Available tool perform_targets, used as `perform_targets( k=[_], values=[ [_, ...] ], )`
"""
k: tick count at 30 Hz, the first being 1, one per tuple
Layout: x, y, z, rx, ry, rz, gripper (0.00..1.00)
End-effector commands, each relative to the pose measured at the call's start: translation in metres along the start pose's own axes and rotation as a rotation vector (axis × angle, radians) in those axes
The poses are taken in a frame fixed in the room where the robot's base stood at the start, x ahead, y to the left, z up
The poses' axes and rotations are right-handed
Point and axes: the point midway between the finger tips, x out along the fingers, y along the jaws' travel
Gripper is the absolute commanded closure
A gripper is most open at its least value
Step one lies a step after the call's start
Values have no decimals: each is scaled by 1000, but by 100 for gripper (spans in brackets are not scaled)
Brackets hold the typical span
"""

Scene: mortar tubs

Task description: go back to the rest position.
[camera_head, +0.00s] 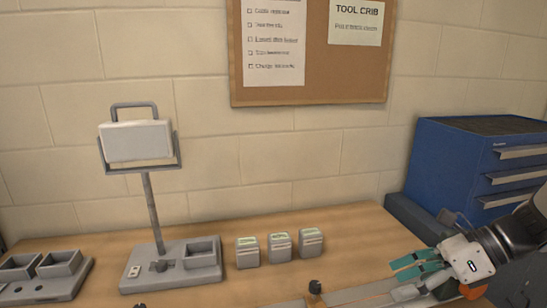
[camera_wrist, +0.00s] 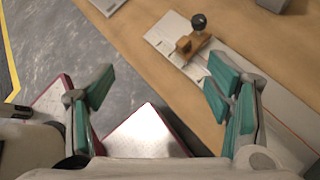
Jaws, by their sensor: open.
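My gripper (camera_head: 418,264) is at the right of the head view, above the right part of the wooden bench (camera_head: 345,236). Its teal-padded fingers are apart and nothing is between them. In the wrist view my gripper (camera_wrist: 160,92) also shows open and empty. Below and beyond the fingers in that view is a pale plate with a wooden block and a dark round knob (camera_wrist: 198,22).
A lamp-like stand (camera_head: 150,208) and grey tubs (camera_head: 60,263) are at the left. Several small grey boxes (camera_head: 280,247) stand mid-bench. A blue drawer cabinet (camera_head: 455,165) is at the right. Grey floor (camera_wrist: 60,45) shows past the bench edge.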

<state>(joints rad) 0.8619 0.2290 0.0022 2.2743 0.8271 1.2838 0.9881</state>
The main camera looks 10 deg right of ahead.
Motion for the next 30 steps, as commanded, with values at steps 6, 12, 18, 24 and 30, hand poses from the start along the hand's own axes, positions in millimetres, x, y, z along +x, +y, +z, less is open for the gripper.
perform_targets(
  k=[6,12,18,24,30],
  values=[
    [17,66,21,-609,307,85,27],
    [17,110,27,-1181,550,176,27],
    [6,142,33,-1750,772,263,27],
    [-7,159,41,-2188,946,324,27],
    [-13,164,45,-2366,1024,347,27]
  ],
)
